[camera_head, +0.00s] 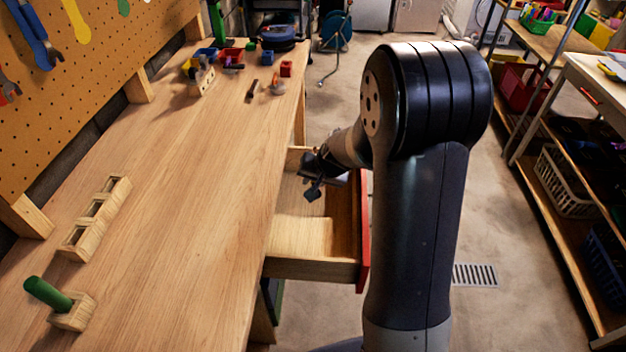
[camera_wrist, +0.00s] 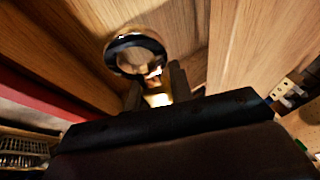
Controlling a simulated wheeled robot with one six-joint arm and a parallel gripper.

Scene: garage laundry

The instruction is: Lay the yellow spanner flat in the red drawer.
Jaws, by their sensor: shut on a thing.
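The red drawer (camera_head: 364,230) stands pulled out from the workbench; its wooden inside shows a bare floor at the near end. My gripper (camera_head: 313,190) is low over the drawer's far part. In the wrist view my gripper (camera_wrist: 158,90) is shut on what seems to be the yellow spanner (camera_wrist: 157,99). A pale yellow piece shows between the fingers, and a ring-shaped end, dark with a bright rim, lies beyond them over the drawer wood. Whether it touches the drawer floor I cannot tell. A flat yellow spanner shape (camera_head: 76,21) shows on the pegboard.
A wooden block with a green handle (camera_head: 48,295) and a slotted wooden holder (camera_head: 97,218) stand on the bench (camera_head: 185,215). Small bins and tools crowd its far end. Shelves (camera_head: 560,200) line the right; the floor between is open.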

